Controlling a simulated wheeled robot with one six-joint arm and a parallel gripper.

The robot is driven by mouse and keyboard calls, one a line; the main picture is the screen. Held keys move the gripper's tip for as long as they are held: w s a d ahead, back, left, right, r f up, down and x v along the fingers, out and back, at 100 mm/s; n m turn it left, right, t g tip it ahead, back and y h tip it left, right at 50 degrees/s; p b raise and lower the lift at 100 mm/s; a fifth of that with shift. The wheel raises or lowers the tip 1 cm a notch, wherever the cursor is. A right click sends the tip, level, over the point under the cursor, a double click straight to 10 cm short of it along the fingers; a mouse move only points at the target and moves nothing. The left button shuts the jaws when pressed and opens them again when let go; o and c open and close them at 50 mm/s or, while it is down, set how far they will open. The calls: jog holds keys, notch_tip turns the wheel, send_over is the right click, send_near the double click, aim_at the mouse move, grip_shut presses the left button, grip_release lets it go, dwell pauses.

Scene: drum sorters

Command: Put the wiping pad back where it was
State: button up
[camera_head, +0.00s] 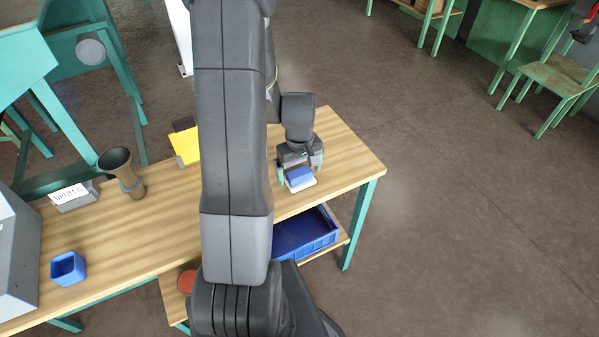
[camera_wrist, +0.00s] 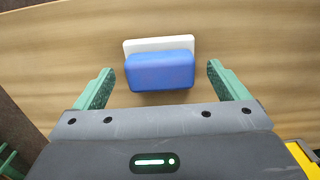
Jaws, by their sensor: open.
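The wiping pad (camera_wrist: 160,72) is a blue block with a white layer. It lies on the wooden table near its right end, and it also shows in the head view (camera_head: 300,177). My gripper (camera_wrist: 158,88) is open, with one green finger on each side of the pad and a visible gap on both sides. In the head view my gripper (camera_head: 300,172) is over the pad at the table's right part. I cannot tell how high the fingertips are above the table.
A blue bin (camera_head: 305,236) sits on the shelf below the table (camera_head: 345,165). A yellow pad (camera_head: 186,144), a dark funnel-topped cup (camera_head: 118,165), a labelled block (camera_head: 72,196) and a blue cup (camera_head: 68,268) stand to the left. The table's right end is bare.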

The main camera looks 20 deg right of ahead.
aim_at(300, 172)
notch_tip(300, 172, up, 11)
jog(key=shift+f, duration=0.15)
dwell(0.4)
notch_tip(300, 172, down, 13)
jog(key=shift+r, duration=0.5)
dwell(0.5)
